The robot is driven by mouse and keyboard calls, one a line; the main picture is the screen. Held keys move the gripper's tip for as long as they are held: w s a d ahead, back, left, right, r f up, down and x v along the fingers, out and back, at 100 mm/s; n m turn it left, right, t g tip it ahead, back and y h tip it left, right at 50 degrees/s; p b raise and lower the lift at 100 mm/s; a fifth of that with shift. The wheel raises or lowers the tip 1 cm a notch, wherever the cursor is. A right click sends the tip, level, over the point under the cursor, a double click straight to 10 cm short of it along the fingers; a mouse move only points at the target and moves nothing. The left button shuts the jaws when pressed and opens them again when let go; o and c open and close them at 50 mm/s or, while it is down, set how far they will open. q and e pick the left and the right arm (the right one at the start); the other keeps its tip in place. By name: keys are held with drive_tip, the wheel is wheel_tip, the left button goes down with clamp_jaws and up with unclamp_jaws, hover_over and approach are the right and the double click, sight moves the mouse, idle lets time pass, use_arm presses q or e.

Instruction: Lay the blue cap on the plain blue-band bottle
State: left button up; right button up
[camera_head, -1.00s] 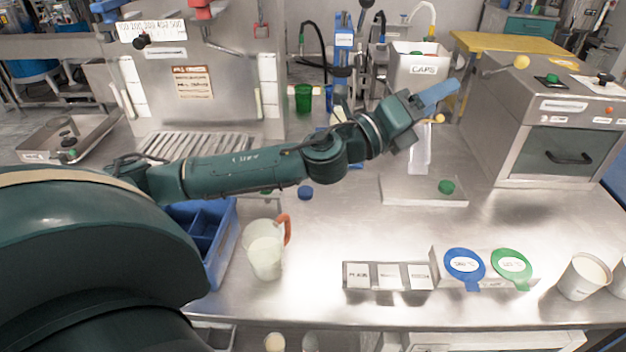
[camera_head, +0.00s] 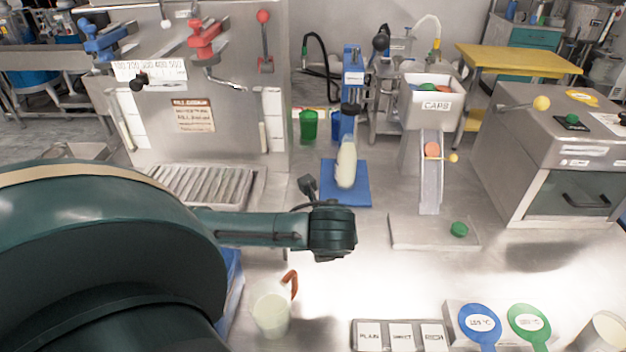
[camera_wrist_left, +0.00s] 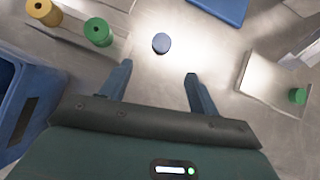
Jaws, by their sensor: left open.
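The blue cap (camera_wrist_left: 161,43) lies flat on the steel worktop in the left wrist view, a little beyond my open, empty left gripper (camera_wrist_left: 158,68) and roughly in line with the gap between its fingers. In the head view my forearm and wrist hide the cap, and the fingers do not show. A pale bottle (camera_head: 346,165) stands upright on a blue base (camera_head: 334,197) under a press with a dark head. I cannot make out its band. My right gripper is not in view.
A chute (camera_head: 431,185) with an orange cap runs from the CAPS bin (camera_head: 427,110) to a steel plate (camera_head: 405,235) holding a green cap (camera_head: 459,229). A jug (camera_head: 271,315) stands in front of my arm. A blue crate (camera_wrist_left: 22,105) is at left in the wrist view.

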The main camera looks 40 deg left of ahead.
use_arm(q)
drive_tip(key=x, duration=1)
drive_tip(key=shift+w+a, duration=0.1)
drive_tip(key=shift+w, duration=0.2)
drive_tip(key=shift+c, duration=0.4)
drive_tip(key=c, duration=1)
wheel_tip(320, 180, up, 10)
drive_tip(key=shift+c, duration=0.2)
drive_tip(key=w+d+r+m+t+h, duration=0.1)
drive_tip(key=d+r+m+t+h, duration=0.15)
drive_tip(key=d+m, duration=0.4)
drive_tip(key=w+d+r+m+t+h, duration=0.1)
drive_tip(key=d+r+m+h, duration=0.25)
drive_tip(key=d, duration=0.65)
drive_tip(key=shift+g, duration=0.25)
drive_tip(key=s, duration=0.1)
drive_tip(key=s+f, duration=0.1)
drive_tip(key=s, duration=0.1)
drive_tip(key=s+d, duration=0.1)
drive_tip(key=shift+s+f, duration=0.35)
drive_tip(key=shift+s, duration=0.05)
